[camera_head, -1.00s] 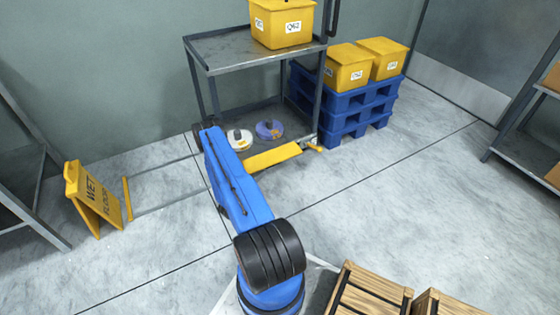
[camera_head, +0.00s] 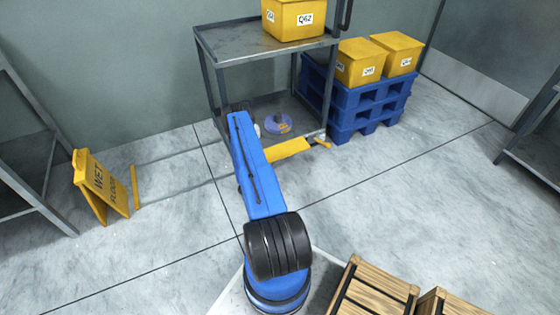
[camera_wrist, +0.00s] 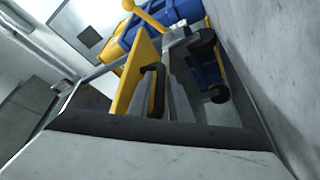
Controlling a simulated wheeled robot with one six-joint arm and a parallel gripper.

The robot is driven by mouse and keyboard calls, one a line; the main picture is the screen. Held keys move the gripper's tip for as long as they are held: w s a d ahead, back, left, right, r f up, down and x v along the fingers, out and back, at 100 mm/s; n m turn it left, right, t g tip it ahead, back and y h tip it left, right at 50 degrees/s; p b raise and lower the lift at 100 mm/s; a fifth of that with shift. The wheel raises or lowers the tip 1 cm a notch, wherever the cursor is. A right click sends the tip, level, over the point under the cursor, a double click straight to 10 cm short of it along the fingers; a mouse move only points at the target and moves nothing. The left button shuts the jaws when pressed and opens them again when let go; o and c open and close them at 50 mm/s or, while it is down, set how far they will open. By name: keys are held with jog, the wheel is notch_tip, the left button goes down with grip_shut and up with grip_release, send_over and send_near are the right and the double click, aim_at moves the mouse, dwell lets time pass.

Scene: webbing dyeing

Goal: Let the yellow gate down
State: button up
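The yellow gate (camera_head: 288,150) is a flat yellow panel along the front of the grey cart's lower shelf. In the head view its left end is hidden behind my blue arm, and its exact tilt is hard to judge. In the wrist view the yellow panel (camera_wrist: 138,78) stands up close ahead, a little left of centre. A yellow lever (camera_head: 321,142) sits at the gate's right end. My gripper (camera_wrist: 172,92) shows in the wrist view as dark and grey parts just beside the yellow panel. Contact and finger gap are unclear. The arm hides it in the head view.
The grey cart (camera_head: 230,45) carries a yellow Q62 bin (camera_head: 293,20) on top and a purple disc (camera_head: 278,124) below. Blue pallets (camera_head: 365,105) with yellow bins stand right. A wet-floor sign (camera_head: 100,185) stands left. Wooden crates (camera_head: 372,290) are at the front.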

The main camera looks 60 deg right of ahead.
jog(key=shift+c, duration=0.6)
grip_shut()
jog(key=shift+s+a+r+n+t+y, duration=0.1)
jog(key=shift+s+r+n+t+y, duration=0.2)
jog(key=shift+n, duration=0.4)
jog(key=shift+s+a+r+n+t+y, duration=0.1)
jog(key=shift+r+n+t, duration=0.2)
jog(key=shift+r+n, duration=0.3)
jog(key=shift+f, duration=0.15)
jog(key=shift+o, duration=0.6)
grip_release()
jog(key=v, duration=1.7)
jog(key=shift+w+a+f, duration=0.15)
jog(key=shift+w+f, duration=0.05)
